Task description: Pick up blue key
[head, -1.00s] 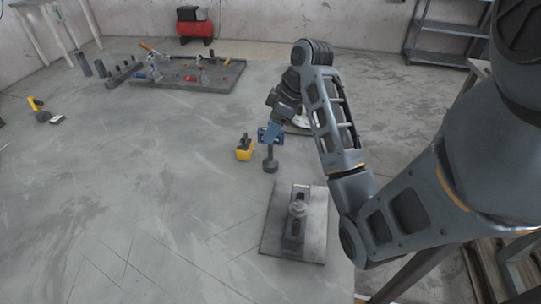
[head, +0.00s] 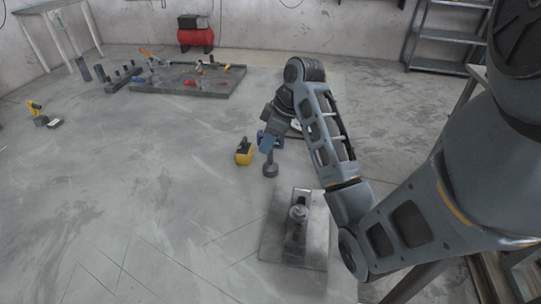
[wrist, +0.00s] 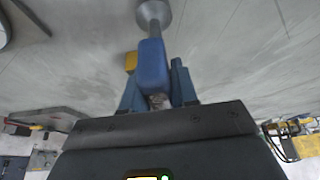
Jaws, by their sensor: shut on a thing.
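The blue key shows in the wrist view as a blue handle (wrist: 152,66) with a grey shaft and a round grey end (wrist: 153,12) pointing away from my gripper. My gripper (wrist: 157,95) is shut on the blue handle, with a blue finger on each side. In the head view my gripper (head: 270,140) holds the key upright, its round grey end (head: 270,170) pointing down, close to the table surface. I cannot tell whether that end touches the table. The upper part of the key is mostly hidden by my gripper there.
A yellow and black block (head: 243,153) stands just left of the key. A metal plate with a slotted fixture (head: 296,235) lies in front. A dark tray with several parts (head: 190,80) is at the back, and a yellow tool (head: 36,108) at far left. The left-front table is clear.

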